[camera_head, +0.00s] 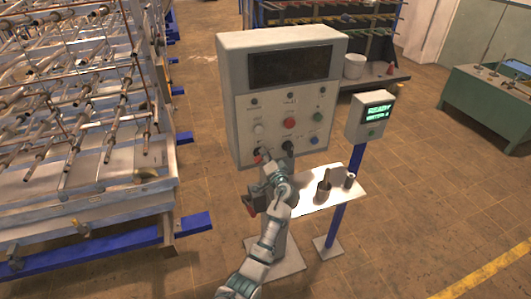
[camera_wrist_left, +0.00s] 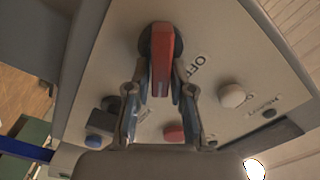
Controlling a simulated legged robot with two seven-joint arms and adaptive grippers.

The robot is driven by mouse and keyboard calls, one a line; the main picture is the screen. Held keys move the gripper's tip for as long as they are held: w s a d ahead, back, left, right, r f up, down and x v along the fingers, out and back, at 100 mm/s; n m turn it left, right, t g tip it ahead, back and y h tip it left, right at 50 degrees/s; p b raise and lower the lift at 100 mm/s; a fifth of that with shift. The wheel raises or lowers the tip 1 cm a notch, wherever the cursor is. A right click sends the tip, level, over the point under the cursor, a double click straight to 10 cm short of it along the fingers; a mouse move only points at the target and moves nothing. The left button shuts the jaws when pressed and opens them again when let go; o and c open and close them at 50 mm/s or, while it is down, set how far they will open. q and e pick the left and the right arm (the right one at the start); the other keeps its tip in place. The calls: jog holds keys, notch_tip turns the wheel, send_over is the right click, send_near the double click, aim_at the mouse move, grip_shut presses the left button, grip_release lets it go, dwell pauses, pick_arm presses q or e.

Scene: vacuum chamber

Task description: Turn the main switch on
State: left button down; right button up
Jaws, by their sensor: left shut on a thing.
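The main switch is a red handle on a dark round base, low on the grey control box (camera_head: 232,115). The red handle (camera_wrist_left: 161,55) shows large in the left wrist view, with an "OFF" label beside its base. In the head view only a small red part of the switch (camera_head: 257,156) shows past my gripper. My left gripper (camera_head: 266,165) is at the box's lower front. In the left wrist view its two fingers (camera_wrist_left: 161,92) are shut on the red handle, one on each side. My right gripper is in neither view.
Red (camera_head: 289,122), green and blue buttons and a white knob sit above the switch. A small screen reading "READY" (camera_head: 377,110) stands on a blue post at right. A pipe-filled rack (camera_head: 80,185) stands at left.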

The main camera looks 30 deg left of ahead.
pick_arm(q)
jog(key=m+p, duration=0.1)
jog(key=f+m+p, duration=0.1)
jog(key=m, duration=0.1)
jog(key=shift+a+m, duration=0.1)
jog(key=shift+m, duration=0.2)
jog(key=shift+f+m+p, duration=0.3)
jog(key=shift+m+p, duration=0.5)
jog(key=shift+m, duration=0.6)
jog(key=c, duration=1.1)
grip_release()
jog(key=shift+a, duration=0.3)
jog(key=v, duration=1.1)
jog(key=shift+s+d, duration=0.25)
jog(key=shift+d, duration=0.1)
